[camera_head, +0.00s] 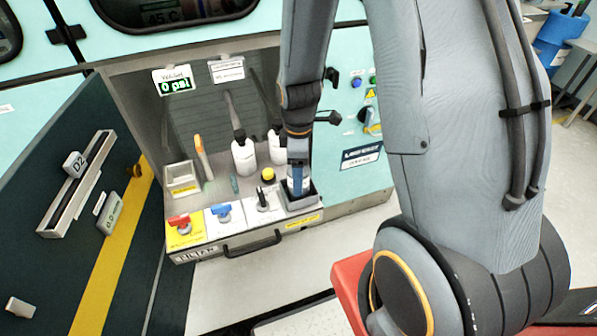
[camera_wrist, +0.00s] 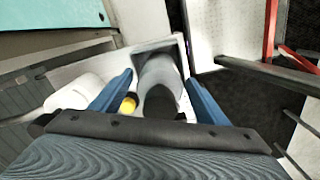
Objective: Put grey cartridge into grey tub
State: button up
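The grey tub (camera_head: 313,197) stands at the right front corner of the shelf; its rim also shows in the wrist view (camera_wrist: 183,44). The grey cartridge (camera_wrist: 160,72), a cylinder with a dark top end, stands with its lower end inside the tub. In the head view my gripper hides most of it. My gripper (camera_head: 298,186) points down right over the tub. In the wrist view its two blue fingers (camera_wrist: 160,80) stand on either side of the cartridge, with narrow gaps showing between finger and cartridge, so it looks open.
Left of the tub are a black-handled piece (camera_head: 263,199), a blue valve (camera_head: 223,212) and a red valve (camera_head: 181,222). Behind are a yellow knob (camera_head: 268,175), white bottles (camera_head: 243,156) and an open box (camera_head: 182,180). An open dark door (camera_head: 75,200) stands left.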

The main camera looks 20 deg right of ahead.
notch_tip(320, 180, up, 12)
jog(key=shift+b, duration=0.65)
jog(key=shift+s+r+m, duration=0.25)
jog(key=shift+s+m, duration=0.2)
jog(key=shift+m, duration=0.25)
jog(key=s+m, duration=0.8)
jog(key=m, duration=0.4)
jog(key=shift+s+r+t, duration=0.25)
jog(key=shift+t, duration=0.05)
